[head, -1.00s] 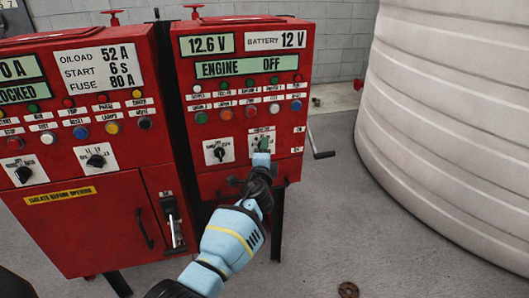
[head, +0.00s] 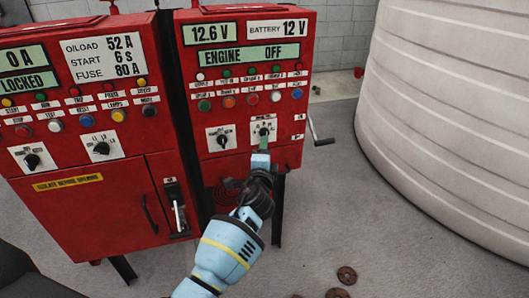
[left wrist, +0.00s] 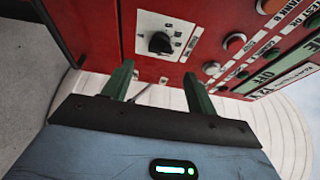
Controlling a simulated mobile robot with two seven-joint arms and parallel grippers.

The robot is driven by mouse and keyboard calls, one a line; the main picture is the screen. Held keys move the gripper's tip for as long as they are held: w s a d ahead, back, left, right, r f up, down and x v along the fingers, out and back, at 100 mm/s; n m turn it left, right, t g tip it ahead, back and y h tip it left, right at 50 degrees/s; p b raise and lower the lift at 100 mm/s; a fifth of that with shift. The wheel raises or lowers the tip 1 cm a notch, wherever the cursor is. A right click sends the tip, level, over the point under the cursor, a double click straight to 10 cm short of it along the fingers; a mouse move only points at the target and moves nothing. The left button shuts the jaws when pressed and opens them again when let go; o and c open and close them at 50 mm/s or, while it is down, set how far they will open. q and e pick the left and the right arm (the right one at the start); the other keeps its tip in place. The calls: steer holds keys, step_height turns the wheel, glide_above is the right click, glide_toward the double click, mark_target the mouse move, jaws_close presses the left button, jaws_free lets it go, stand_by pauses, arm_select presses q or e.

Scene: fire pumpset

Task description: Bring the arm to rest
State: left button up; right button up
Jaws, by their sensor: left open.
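My left arm reaches up from the bottom of the head view to the red engine panel (head: 243,172). My left gripper (head: 264,144) is just below the panel's right selector switch (head: 264,131) in that view. In the left wrist view the two green fingers of the gripper (left wrist: 160,84) are apart with nothing between them. The black knob of the selector switch (left wrist: 160,42) shows beyond the fingertips, with a visible gap. My right gripper is not in view.
A second red cabinet (head: 95,205) stands to the left. A crank handle (head: 321,141) sticks out from the engine panel's right side. A large white ribbed tank (head: 445,120) stands at the right. Rust-coloured discs (head: 346,275) lie on the open grey floor.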

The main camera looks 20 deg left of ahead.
arm_select(q)
steer(key=s+a+f+n+g+h, duration=0.2)
steer(key=s+f+n+g+h, duration=0.3)
steer(key=s+f, duration=1.4)
steer(key=s+f+n+g, duration=0.1)
steer(key=s+f+n, duration=0.3)
steer(key=s, duration=0.9)
steer(key=s+d+f+n+g, duration=0.1)
steer(key=s+f+n, duration=0.3)
steer(key=s, duration=0.9)
steer(key=shift+d+f+g+h, duration=0.15)
steer(key=shift+f+g+h, duration=0.25)
steer(key=shift+f+g, duration=0.15)
